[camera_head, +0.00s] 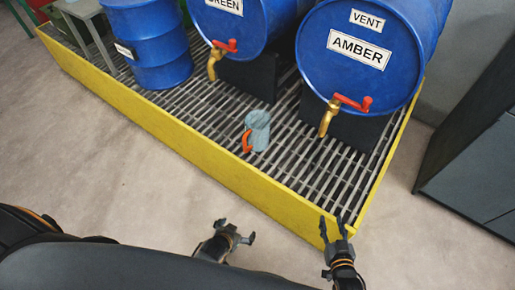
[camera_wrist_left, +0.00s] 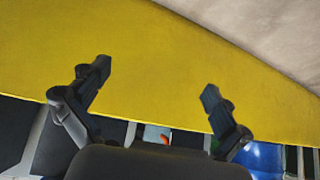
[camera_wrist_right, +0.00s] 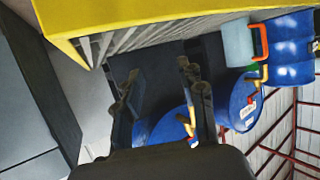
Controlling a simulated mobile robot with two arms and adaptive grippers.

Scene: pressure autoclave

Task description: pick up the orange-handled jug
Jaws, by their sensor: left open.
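The jug (camera_head: 259,129), pale grey-blue with an orange handle (camera_head: 246,142), stands on the slatted grating between the GREEN and AMBER drums. The jug also shows at the top of the right wrist view (camera_wrist_right: 238,43); in the left wrist view only a small orange bit of the handle (camera_wrist_left: 165,138) shows past the yellow wall. My left gripper (camera_head: 236,230) is open and empty, outside the yellow wall on the near side of the jug. My right gripper (camera_head: 332,224) has its fingers apart with nothing between them, near the wall's front corner.
A yellow-walled spill tray (camera_head: 170,128) borders the grating. The AMBER drum (camera_head: 348,75) and GREEN drum (camera_head: 240,30) have brass taps with red levers above it. A blue drum (camera_head: 150,45) stands at left. A dark cabinet (camera_head: 475,160) is at right. The near floor is clear.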

